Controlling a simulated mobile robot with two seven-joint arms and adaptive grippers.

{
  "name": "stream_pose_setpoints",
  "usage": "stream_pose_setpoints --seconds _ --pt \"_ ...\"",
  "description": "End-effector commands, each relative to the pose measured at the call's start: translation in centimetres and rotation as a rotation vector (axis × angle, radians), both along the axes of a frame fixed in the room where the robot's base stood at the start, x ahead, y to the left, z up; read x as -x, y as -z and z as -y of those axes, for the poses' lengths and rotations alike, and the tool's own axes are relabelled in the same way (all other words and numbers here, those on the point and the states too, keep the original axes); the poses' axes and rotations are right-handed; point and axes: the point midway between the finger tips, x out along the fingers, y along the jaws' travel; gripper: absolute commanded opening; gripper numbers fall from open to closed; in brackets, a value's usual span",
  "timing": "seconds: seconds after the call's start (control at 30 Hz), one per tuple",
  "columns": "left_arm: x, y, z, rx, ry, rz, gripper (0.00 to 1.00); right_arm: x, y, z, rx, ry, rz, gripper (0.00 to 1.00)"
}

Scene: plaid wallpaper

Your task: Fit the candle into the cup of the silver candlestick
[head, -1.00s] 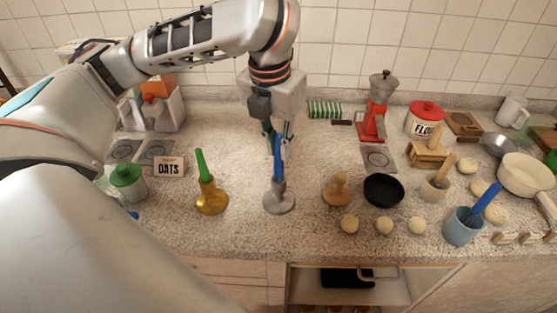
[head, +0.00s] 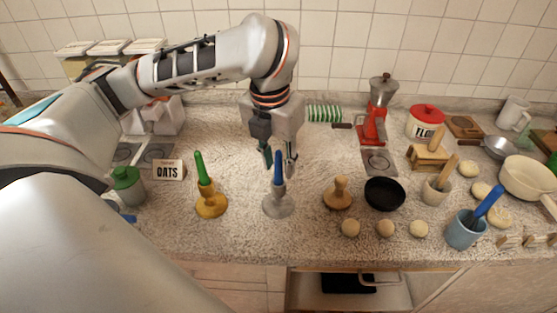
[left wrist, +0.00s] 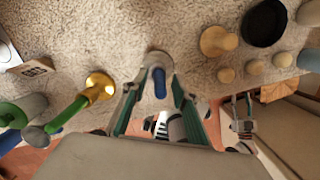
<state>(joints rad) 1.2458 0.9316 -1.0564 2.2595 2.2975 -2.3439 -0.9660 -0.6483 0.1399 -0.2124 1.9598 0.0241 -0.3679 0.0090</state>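The silver candlestick (head: 279,207) stands on the counter. The blue candle (head: 278,170) stands upright at its cup, with its lower end inside or right at the rim. In the left wrist view the candle (left wrist: 159,83) lies between my fingers, and the candlestick (left wrist: 157,58) shows beyond it. My left gripper (head: 279,158) points down over the candle, its fingers on either side with gaps to it, so it is open. My right gripper (left wrist: 242,108) shows small in the left wrist view, low in front of the counter, fingers apart and empty.
A brass candlestick (head: 211,206) with a green candle (head: 202,168) stands close to the left. A wooden pestle-like piece (head: 339,194) and a black pan (head: 384,193) stand to the right, with several dough balls (head: 386,229) in front. The counter behind is mostly clear.

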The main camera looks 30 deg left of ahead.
Motion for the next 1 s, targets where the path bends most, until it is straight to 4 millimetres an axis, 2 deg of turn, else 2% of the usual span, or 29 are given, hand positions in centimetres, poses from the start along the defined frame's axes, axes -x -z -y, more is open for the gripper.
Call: stream_pose_setpoints --seconds 0.17,0.27,0.63,0.8,1.0 --pt "0.0 -0.1 0.0 0.000 0.000 0.001 0.28 0.0 0.1 0.0 0.000 0.000 0.000 0.40" --pt "0.0 -0.9 0.0 -0.001 0.001 0.003 0.28 0.0 -0.2 0.0 0.000 0.000 0.001 0.40" --pt "0.8 -7.2 0.0 -0.001 0.000 0.006 0.28 0.0 -2.1 0.3 0.004 0.004 -0.001 0.40" --pt "1.3 -9.8 0.1 0.000 -0.001 0.004 0.28 0.5 -1.3 1.6 0.023 0.023 -0.028 0.40" --pt "1.7 -11.7 0.1 -0.001 -0.001 0.002 0.28 1.2 -0.6 2.1 0.032 0.031 -0.053 0.40"
